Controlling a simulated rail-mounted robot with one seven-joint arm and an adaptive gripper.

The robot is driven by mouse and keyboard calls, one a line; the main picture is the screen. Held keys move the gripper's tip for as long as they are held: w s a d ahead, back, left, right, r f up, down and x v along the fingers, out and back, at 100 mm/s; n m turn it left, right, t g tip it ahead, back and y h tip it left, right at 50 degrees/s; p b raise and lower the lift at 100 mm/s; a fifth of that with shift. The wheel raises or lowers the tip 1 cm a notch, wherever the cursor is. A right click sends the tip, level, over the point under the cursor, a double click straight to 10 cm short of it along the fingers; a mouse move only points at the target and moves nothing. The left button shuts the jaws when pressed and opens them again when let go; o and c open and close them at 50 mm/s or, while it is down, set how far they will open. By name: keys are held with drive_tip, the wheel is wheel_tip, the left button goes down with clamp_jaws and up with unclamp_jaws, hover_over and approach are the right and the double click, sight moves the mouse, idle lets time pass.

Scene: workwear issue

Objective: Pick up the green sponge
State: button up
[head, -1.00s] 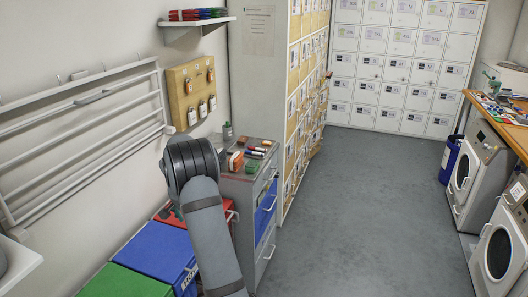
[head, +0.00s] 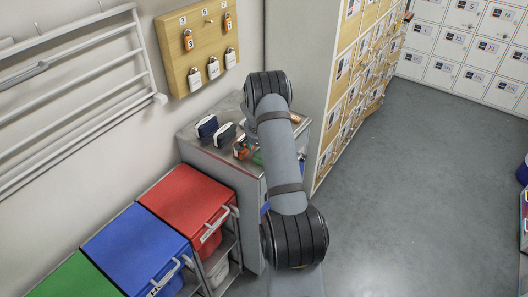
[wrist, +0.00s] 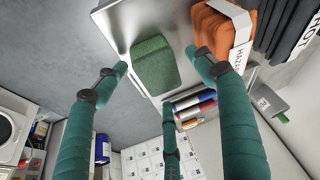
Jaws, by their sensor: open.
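The green sponge (wrist: 155,66) lies on the grey cabinet top, near the top edge, in the wrist view. In the head view only a small green part of it (head: 258,158) shows beside my arm. My gripper (wrist: 160,78) has several teal fingers, spread open around the sponge's outline in the wrist view, with nothing held. Whether any fingertip touches the sponge cannot be told.
An orange folded stack (wrist: 217,30) with a label lies right beside the sponge, with dark labelled items (wrist: 288,28) beyond it. Several markers (wrist: 193,106) lie close to the fingers. Red (head: 187,197) and blue (head: 135,247) lidded bins stand left of the cabinet (head: 222,168).

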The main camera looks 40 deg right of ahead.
drive_tip(key=shift+w+f, duration=0.1)
drive_tip(key=shift+f, duration=0.15)
drive_tip(key=shift+a, duration=0.25)
drive_tip(key=shift+d+f, duration=0.1)
drive_tip(key=shift+d, duration=0.1)
drive_tip(key=c, duration=0.7)
